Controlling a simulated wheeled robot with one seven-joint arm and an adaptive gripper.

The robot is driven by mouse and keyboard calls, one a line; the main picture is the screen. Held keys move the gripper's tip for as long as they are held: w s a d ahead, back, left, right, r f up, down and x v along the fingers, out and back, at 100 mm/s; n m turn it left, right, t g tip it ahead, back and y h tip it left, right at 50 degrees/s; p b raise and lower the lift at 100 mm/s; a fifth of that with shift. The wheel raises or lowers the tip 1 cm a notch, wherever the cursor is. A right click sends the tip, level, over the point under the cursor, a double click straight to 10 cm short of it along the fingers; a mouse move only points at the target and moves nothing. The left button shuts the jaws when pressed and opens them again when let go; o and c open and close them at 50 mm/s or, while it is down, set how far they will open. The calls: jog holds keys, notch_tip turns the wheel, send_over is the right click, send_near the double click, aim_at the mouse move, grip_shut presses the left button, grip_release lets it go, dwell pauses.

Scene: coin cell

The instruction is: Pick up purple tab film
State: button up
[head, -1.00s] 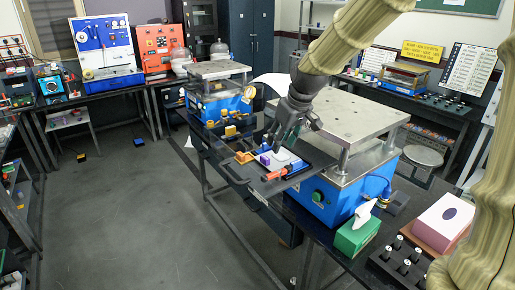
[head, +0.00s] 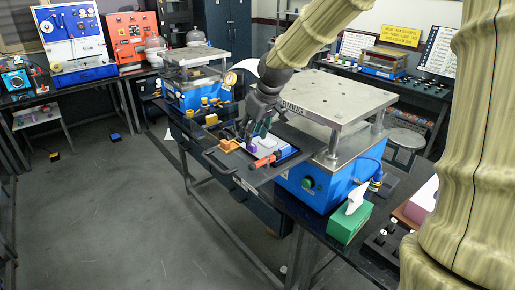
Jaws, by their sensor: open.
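The purple tab film (head: 250,147) shows as a small purple piece on the dark tray (head: 228,169), beside a white item (head: 272,145). My gripper (head: 254,134) points down just above and behind the purple piece in the picture. Its dark fingers are spread, with nothing seen between them. They partly hide the items behind. I cannot tell whether a finger touches the purple piece.
A blue press (head: 318,185) with a metal top stands close right. A green tissue box (head: 349,222) sits at the bench front.

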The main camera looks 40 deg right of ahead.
aim_at(252, 144)
jog(key=shift+s+p, duration=0.65)
jog(key=shift+s, duration=0.35)
jog(key=shift+f, duration=0.2)
jog(key=w+f+p, duration=0.1)
jog(key=w+f, duration=0.2)
jog(key=shift+a+f, duration=0.1)
jog(key=shift+f, duration=0.05)
jog(key=shift+s, duration=0.65)
jog(key=shift+w, duration=0.35)
jog(key=shift+c, duration=1.2)
jog(key=shift+f, duration=0.1)
jog(key=c, duration=0.3)
jog(key=shift+s, duration=0.1)
grip_shut()
